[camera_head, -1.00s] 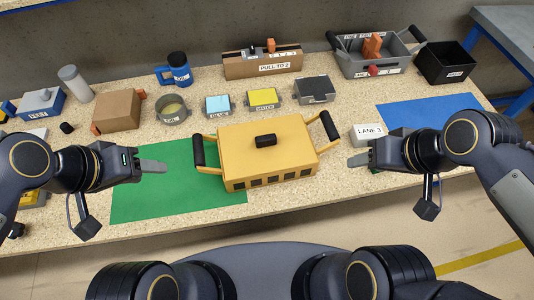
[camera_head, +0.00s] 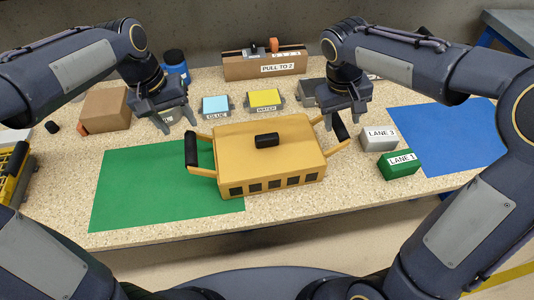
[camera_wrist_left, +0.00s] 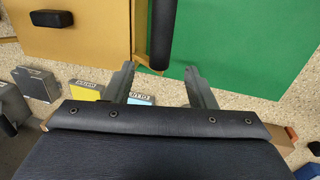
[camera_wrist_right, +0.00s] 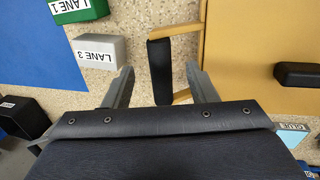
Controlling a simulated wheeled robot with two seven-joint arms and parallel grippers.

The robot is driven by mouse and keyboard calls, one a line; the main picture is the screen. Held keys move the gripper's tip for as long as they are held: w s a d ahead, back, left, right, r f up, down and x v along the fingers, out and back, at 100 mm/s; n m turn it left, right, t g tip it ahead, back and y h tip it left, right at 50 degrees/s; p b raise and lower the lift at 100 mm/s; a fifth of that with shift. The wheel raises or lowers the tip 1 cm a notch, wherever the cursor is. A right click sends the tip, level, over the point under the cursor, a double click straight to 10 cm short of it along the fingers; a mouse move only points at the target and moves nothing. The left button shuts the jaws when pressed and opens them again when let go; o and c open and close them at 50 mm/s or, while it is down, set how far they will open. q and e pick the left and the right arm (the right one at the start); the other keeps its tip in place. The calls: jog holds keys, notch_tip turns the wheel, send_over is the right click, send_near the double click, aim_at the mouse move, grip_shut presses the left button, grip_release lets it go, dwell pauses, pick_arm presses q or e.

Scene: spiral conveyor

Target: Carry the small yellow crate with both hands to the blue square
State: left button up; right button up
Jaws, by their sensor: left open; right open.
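The yellow crate (camera_head: 290,150) sits on the table with its left part over the edge of a green mat (camera_head: 150,185). Its lid has a black knob (camera_head: 267,140), and black-gripped handles stand out at its left (camera_head: 191,150) and right (camera_head: 339,126). My left gripper (camera_head: 178,118) is open and empty, just behind the left handle; the left wrist view shows that handle (camera_wrist_left: 161,35) ahead, between the finger lines. My right gripper (camera_head: 345,117) is open at the right handle, whose black grip (camera_wrist_right: 160,70) shows between the fingers, not clamped. The blue square (camera_head: 450,135) lies at the right, bare where visible.
A grey LANE 3 block (camera_head: 380,139) and a green LANE 1 block (camera_head: 399,165) stand between crate and blue square. Behind the crate are the blue GLUE box (camera_head: 215,105), yellow WATER box (camera_head: 264,99) and the brown PULL TO 2 box (camera_head: 260,67). A brown carton (camera_head: 105,108) stands back left.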

aim_at(188, 137)
pick_arm(q)
jog(key=shift+w+d+f, duration=0.1)
jog(key=shift+d+f, duration=0.15)
jog(key=shift+f, duration=1.05)
jog(key=shift+s+d+f, duration=0.1)
jog(key=shift+d+f, duration=0.15)
jog(key=shift+f, duration=1)
jog(key=shift+w+d+f, duration=0.1)
jog(key=shift+d+f, duration=0.15)
jog(key=shift+f, duration=1.05)
pick_arm(e)
jog(key=shift+w+d+f, duration=0.1)
jog(key=shift+d+f, duration=0.15)
jog(key=shift+f, duration=1)
jog(key=shift+s+d+f, duration=0.1)
jog(key=shift+d+f, duration=0.2)
jog(key=shift+f, duration=1)
jog(key=shift+w+d+f, duration=0.1)
jog(key=shift+d+f, duration=0.15)
jog(key=shift+f, duration=1)
pick_arm(q)
jog(key=shift+c, duration=0.2)
pick_arm(e)
jog(key=shift+c, duration=0.3)
pick_arm(q)
grip_shut()
pick_arm(e)
grip_shut()
pick_arm(q)
jog(key=shift+r, duration=0.1)
